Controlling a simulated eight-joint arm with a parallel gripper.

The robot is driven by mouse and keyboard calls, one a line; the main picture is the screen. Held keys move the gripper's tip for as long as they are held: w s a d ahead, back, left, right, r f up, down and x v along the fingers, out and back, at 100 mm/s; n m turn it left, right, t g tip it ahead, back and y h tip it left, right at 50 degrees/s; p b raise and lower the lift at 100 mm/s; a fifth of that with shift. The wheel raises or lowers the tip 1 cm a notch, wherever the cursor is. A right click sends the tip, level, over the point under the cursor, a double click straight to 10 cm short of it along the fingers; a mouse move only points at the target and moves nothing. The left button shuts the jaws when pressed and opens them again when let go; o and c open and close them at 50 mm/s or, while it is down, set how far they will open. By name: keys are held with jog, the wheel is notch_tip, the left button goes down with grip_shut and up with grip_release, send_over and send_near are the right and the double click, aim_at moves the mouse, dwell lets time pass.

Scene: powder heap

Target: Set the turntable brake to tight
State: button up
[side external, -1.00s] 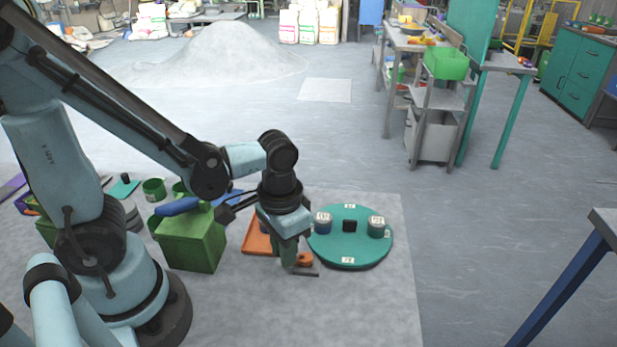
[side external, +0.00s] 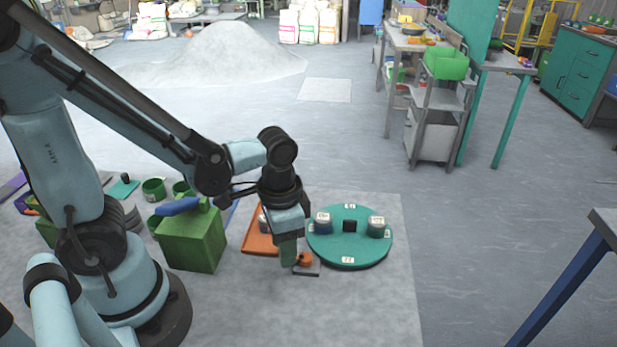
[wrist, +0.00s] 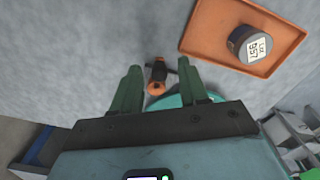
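The turntable (side external: 350,256) is a teal disc on the grey mat, with two labelled pots and a black block on it. Part of its edge shows in the wrist view. The brake (side external: 305,259) is an orange knob on a small dark base at the turntable's front left. In the wrist view, the orange brake knob (wrist: 157,78) with a dark bar lies between and beyond my fingers. My gripper (side external: 288,254) points down just left of the brake in the side view. Its two green fingers (wrist: 158,70) are apart, with nothing held between them.
An orange tray (side external: 258,246) with a labelled pot (wrist: 246,43) lies beside the brake. A green box (side external: 193,242) with a blue-handled thing on top stands left of my gripper. The mat right of the turntable is clear.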

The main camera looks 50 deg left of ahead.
jog(key=shift+r, duration=0.1)
notch_tip(320, 180, up, 12)
dwell(1.0)
jog(key=shift+w+a+f+n+t, duration=0.3)
jog(key=shift+w+a+n+t, duration=0.35)
jog(key=shift+t, duration=0.5)
jog(key=shift+w+a+f+n+t, duration=0.3)
jog(key=shift+w+a+n+t, duration=0.35)
jog(key=shift+t, duration=0.55)
jog(key=shift+w+a+f+n+t, duration=0.3)
jog(key=shift+w+a+n+t, duration=0.2)
jog(key=shift+a+t, duration=0.5)
jog(key=shift+d, duration=0.2)
